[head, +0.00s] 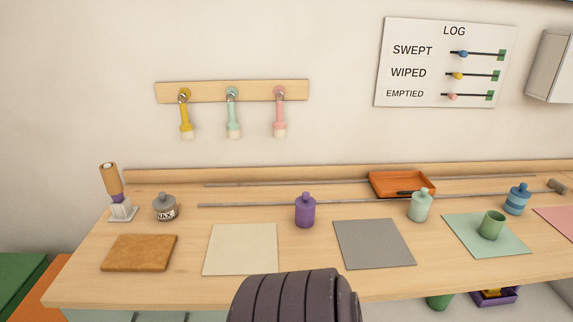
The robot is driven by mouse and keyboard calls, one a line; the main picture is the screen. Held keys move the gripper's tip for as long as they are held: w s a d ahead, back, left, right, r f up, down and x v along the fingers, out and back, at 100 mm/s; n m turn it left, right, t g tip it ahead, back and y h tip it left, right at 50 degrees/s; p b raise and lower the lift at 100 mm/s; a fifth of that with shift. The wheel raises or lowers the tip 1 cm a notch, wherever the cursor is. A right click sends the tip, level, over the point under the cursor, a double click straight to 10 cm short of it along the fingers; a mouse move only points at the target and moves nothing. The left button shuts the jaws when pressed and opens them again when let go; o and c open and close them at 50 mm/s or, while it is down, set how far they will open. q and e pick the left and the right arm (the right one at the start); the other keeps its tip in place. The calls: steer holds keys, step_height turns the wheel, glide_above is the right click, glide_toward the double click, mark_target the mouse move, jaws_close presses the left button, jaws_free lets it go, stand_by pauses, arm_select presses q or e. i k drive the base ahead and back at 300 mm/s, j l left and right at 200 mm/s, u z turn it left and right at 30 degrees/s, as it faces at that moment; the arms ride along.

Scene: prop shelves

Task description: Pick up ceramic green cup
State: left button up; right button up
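The green cup (491,225) stands upright on a light green mat (462,243) on the right part of the wooden bench. A blue striped bottle (517,199) stands just behind it to the right, and a pale mint bottle (420,206) stands to its left. Neither of my grippers shows in the head view. Nothing is seen touching the cup except the mat.
A dark ribbed part rises at the front middle.

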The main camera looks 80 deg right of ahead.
mark_target(493, 222)
steer(key=z, duration=2.5)
